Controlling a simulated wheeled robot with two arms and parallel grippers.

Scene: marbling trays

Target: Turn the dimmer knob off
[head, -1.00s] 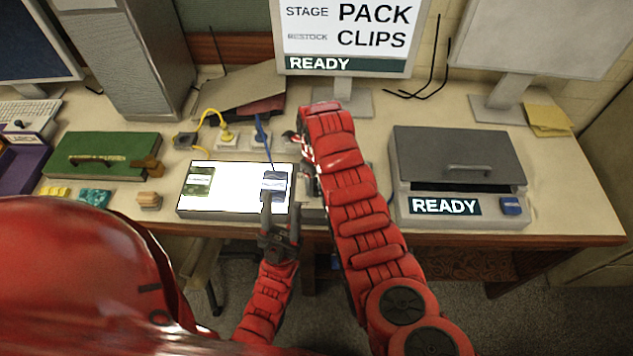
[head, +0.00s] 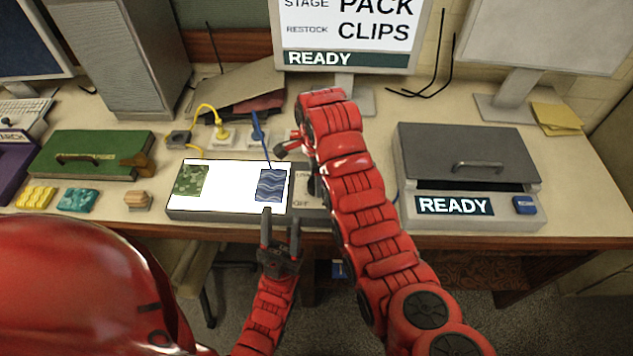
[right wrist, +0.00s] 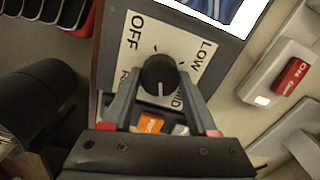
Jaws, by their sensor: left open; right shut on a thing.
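The black dimmer knob (right wrist: 160,76) sits on a pale dial plate marked OFF, LOW and MID; a fourth label is mostly hidden. Its white line points toward the bottom of the right wrist view, between MID and the hidden label. My right gripper (right wrist: 160,84) is shut on the knob, one finger on each side. In the head view my right arm covers the knob; part of the dial plate (head: 302,203) shows beside the light box (head: 225,202). The box glows white under a green and a blue patterned sheet. My left gripper (head: 281,218) is open and empty before the box's front edge.
A grey lidded machine (head: 460,155) reading READY stands right of my right arm. A green case (head: 90,150) and small coloured blocks lie to the left. Yellow and blue cables run behind the light box. A red ON switch (right wrist: 291,77) shows beside the dial.

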